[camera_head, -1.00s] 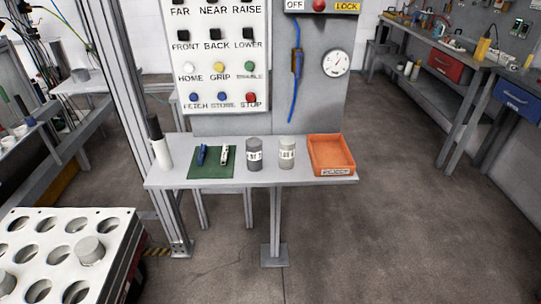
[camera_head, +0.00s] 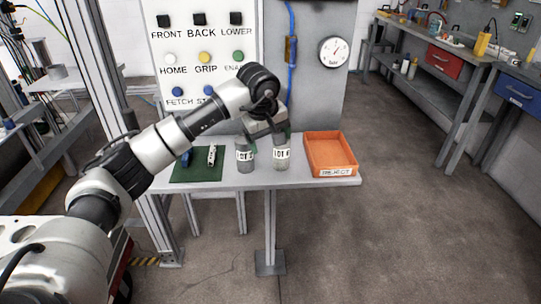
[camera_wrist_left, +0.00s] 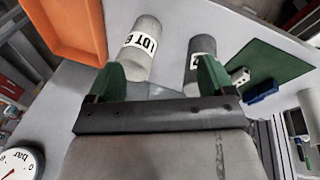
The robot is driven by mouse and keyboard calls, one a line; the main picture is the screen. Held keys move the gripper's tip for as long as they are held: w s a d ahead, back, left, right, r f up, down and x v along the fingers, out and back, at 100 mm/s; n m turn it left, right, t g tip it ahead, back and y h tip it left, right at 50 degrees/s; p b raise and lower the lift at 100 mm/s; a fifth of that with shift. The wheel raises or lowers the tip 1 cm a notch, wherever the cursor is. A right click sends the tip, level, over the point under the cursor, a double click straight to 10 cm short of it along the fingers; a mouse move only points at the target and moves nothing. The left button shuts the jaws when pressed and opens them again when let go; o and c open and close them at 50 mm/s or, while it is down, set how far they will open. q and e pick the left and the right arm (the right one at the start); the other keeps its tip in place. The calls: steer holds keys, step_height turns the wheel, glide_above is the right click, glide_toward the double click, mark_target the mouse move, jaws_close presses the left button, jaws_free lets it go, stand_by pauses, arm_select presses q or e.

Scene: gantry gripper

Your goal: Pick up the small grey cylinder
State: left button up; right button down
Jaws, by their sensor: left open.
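Two grey cylinders with white LOT labels stand upright on the small grey shelf (camera_head: 300,181). The darker one (camera_head: 246,165) is on the left in the head view, and the lighter one (camera_head: 281,163) is to its right. In the left wrist view the lighter cylinder (camera_wrist_left: 146,32) is on the left and the darker one (camera_wrist_left: 203,45) on the right. My left gripper (camera_head: 267,140) is open above and in front of the pair, its green fingers (camera_wrist_left: 160,78) spread. Each finger overlaps a cylinder in the wrist view; I cannot tell whether they touch. My right gripper is not in view.
An orange bin (camera_head: 331,154) stands at the shelf's right end. A green mat (camera_head: 190,175) with a blue item (camera_head: 186,158) and a white item (camera_head: 211,155) lies at the left. The button panel (camera_head: 180,50) and a gauge (camera_head: 333,51) rise behind.

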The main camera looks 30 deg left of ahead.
mark_target(244, 140)
arm_select(q)
steer(key=a+r+y, duration=0.1)
steer(key=a+r, duration=0.1)
steer(key=a, duration=0.1)
steer(key=a+r+y, duration=0.2)
steer(key=shift+s+a+r, duration=0.1)
steer(key=shift+a+r, duration=0.25)
steer(key=shift+a, duration=0.05)
steer(key=shift+y, duration=0.3)
steer(key=x, duration=0.4)
steer(key=shift+f, duration=0.35)
steer(key=f, duration=0.3)
steer(key=a+f, duration=0.1)
steer(key=shift+s+f, duration=0.1)
steer(key=shift+f, duration=0.3)
steer(key=shift+a+f, duration=0.1)
steer(key=shift+f, duration=0.35)
steer(key=shift+w, duration=0.2)
steer(key=c, duration=1.3)
